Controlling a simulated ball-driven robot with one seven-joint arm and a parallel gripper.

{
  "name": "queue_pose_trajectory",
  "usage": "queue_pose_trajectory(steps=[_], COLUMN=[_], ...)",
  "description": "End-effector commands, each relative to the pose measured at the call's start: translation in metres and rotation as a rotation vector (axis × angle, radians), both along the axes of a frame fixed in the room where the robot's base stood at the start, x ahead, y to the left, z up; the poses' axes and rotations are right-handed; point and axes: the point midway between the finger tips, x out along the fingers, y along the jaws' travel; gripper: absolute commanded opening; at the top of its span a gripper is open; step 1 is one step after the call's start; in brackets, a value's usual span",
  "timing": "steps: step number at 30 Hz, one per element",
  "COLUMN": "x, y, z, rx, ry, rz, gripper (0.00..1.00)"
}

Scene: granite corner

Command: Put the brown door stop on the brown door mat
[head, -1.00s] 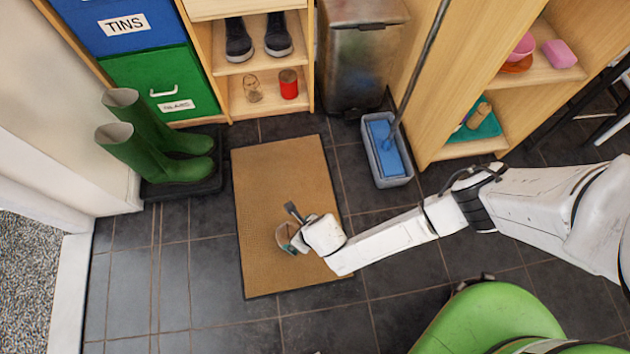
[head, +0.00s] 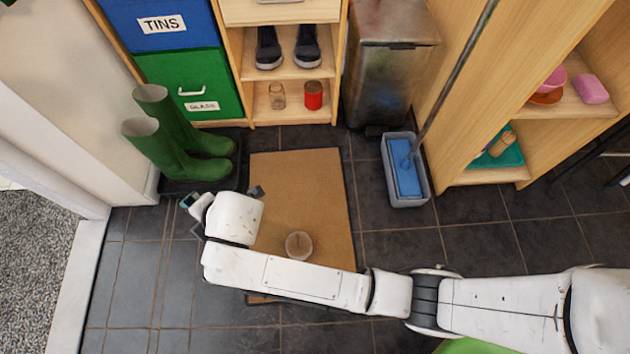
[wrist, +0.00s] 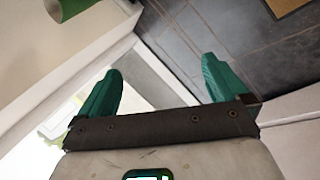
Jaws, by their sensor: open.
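A corner of the mat also shows at the top right of the wrist view (wrist: 284,5).
Green boots (head: 180,140) stand on a dark tray left of the mat. A blue-grey bucket (head: 421,190) with a mop stands to its right. Behind are shelves with shoes (head: 288,48), a glass jar and a red tin (head: 313,95), and a metal bin (head: 393,75). A white wall is at left.

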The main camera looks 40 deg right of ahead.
Motion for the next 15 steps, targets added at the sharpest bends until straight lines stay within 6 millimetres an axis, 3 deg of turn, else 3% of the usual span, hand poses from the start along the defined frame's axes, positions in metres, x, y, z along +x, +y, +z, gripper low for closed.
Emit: queue_pose_trajectory(steps=[3,8,15], x=[-0.012,-0.037,-0.101], y=[-0.011,-0.045,-0.117], z=[0.012,0.014,-0.003], rx=[0.139,0.285,0.416], ry=[0.096,0.238,0.445], rz=[-0.199,-0.478,-0.916], gripper=[1.0,1.0,1.0])
